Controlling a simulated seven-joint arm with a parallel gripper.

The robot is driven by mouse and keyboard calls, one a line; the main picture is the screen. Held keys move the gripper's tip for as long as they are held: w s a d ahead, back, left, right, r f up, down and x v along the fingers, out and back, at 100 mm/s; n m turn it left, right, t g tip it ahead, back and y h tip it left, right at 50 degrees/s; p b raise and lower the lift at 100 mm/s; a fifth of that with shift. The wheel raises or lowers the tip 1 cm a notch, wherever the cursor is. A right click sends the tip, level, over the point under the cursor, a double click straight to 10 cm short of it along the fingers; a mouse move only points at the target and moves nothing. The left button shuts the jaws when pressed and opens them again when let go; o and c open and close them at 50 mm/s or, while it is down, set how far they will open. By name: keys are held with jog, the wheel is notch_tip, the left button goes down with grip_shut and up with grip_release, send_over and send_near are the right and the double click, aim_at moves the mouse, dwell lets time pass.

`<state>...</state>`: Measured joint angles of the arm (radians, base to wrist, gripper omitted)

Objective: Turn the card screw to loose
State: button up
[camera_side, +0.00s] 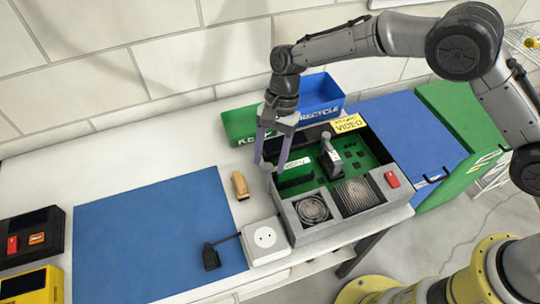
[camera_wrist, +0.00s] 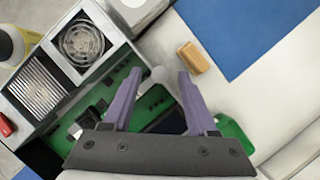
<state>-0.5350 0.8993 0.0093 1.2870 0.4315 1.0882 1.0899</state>
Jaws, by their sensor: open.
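The open computer case (camera_side: 300,235) has a green circuit board inside and lies on the white table. A small pale grey round knob, which looks like the card screw (camera_wrist: 159,75), sits at the case's edge; the side view shows it only faintly. My gripper (camera_side: 270,167) points down over the left edge of the case. Its two purple fingers are open. In the wrist view my gripper (camera_wrist: 160,74) has one fingertip on each side of the knob, with gaps visible. Whether the fingers are level with it is unclear. A dark upright part (camera_side: 331,163) stands on the board.
A wooden block (camera_side: 240,185) and a white socket box (camera_side: 264,241) with a dark plug (camera_side: 211,257) are left of the case. A blue mat (camera_side: 150,235) lies farther left. Green and blue bins (camera_side: 320,92) stand behind. A yellow VIDEO label (camera_side: 347,124) is at the case's back.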

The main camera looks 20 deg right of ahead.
jog(key=shift+c, duration=0.2)
grip_shut()
